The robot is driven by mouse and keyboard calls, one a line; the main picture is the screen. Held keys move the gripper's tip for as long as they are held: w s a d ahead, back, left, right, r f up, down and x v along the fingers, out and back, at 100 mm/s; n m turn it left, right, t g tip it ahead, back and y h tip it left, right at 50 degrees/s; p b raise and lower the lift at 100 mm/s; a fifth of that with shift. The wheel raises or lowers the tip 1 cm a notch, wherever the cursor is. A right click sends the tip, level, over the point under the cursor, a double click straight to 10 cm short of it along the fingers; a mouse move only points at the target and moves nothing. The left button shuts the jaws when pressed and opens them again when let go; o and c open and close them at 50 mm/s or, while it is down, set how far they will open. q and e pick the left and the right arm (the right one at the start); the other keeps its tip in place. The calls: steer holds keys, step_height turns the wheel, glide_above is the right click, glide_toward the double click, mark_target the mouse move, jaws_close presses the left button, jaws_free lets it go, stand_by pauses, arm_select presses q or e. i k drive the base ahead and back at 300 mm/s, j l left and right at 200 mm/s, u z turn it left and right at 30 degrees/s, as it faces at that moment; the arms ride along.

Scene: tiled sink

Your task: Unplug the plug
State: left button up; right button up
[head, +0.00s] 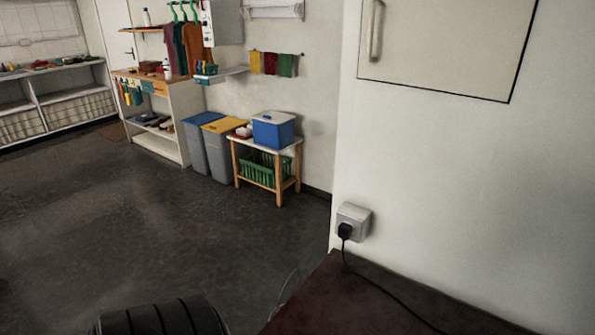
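A black plug (345,231) sits at the lower left part of a light grey wall socket (354,219). The socket is mounted on the white wall near its left corner, just above a dark brown surface. A black cord (392,296) runs from the plug down and to the right across that surface. The plug appears seated in the socket. Neither of my grippers shows in the head view, so nothing is seen holding the plug.
The dark brown surface (365,310) lies below the socket. A ribbed black object (165,318) is at the bottom left edge. A white cabinet door (445,40) is above. Bins (222,155) and a small table (266,147) stand farther back. The grey floor at left is clear.

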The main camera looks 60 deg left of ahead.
mark_target(345, 229)
steer(key=u, duration=1.45)
